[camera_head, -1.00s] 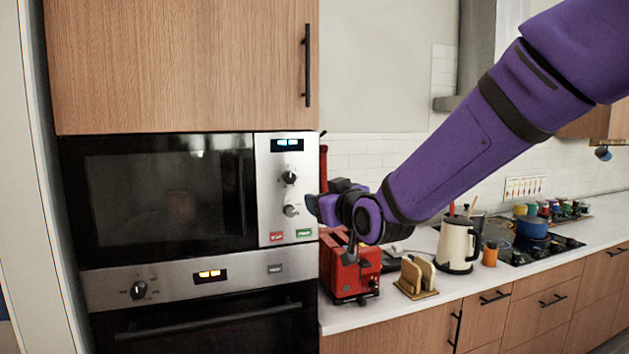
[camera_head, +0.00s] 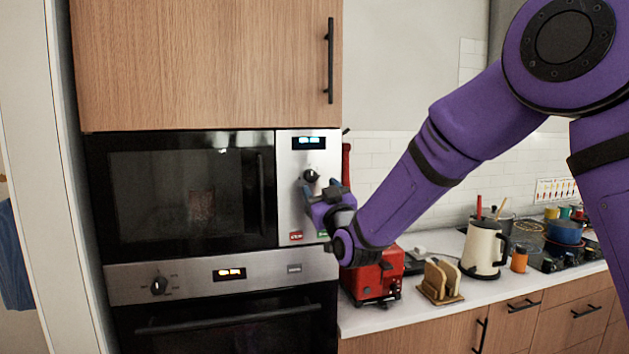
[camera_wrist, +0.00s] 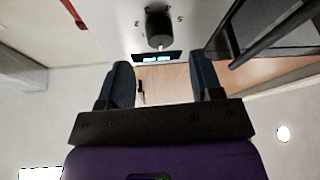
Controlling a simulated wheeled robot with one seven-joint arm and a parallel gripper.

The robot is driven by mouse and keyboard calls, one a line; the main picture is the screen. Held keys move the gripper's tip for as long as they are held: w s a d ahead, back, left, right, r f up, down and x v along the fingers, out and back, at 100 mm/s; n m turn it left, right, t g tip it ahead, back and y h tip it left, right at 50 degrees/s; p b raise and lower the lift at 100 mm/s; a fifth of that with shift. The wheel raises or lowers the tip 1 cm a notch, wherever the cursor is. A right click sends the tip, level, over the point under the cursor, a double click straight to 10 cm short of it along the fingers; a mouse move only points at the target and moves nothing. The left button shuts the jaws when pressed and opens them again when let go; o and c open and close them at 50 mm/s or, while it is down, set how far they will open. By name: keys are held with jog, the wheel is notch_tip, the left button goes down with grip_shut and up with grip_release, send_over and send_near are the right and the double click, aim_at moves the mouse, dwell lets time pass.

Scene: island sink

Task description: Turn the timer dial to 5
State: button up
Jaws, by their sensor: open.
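The microwave control panel (camera_head: 309,150) has a lit blue display and a black upper dial (camera_head: 311,176). In the wrist view this black dial (camera_wrist: 158,28) is beside the lit display (camera_wrist: 158,59), with small marks around it. Its setting cannot be read clearly, and I cannot tell which dial is the timer. My gripper (camera_head: 321,187) is in front of the panel, just below and right of the upper dial, and hides the lower dial. In the wrist view my gripper's fingers (camera_wrist: 163,75) are apart and empty, with the dial beyond their tips; no contact shows.
The microwave door (camera_head: 185,195) is left of the panel, with the oven dial (camera_head: 159,285) below. A red toaster (camera_head: 374,280) stands on the counter under my arm, beside a toast rack (camera_head: 440,282) and a cream kettle (camera_head: 484,248). A wooden cabinet (camera_head: 200,65) is above.

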aim_at(312, 177)
jog(key=shift+x, duration=2.5)
jog(key=c, duration=0.9)
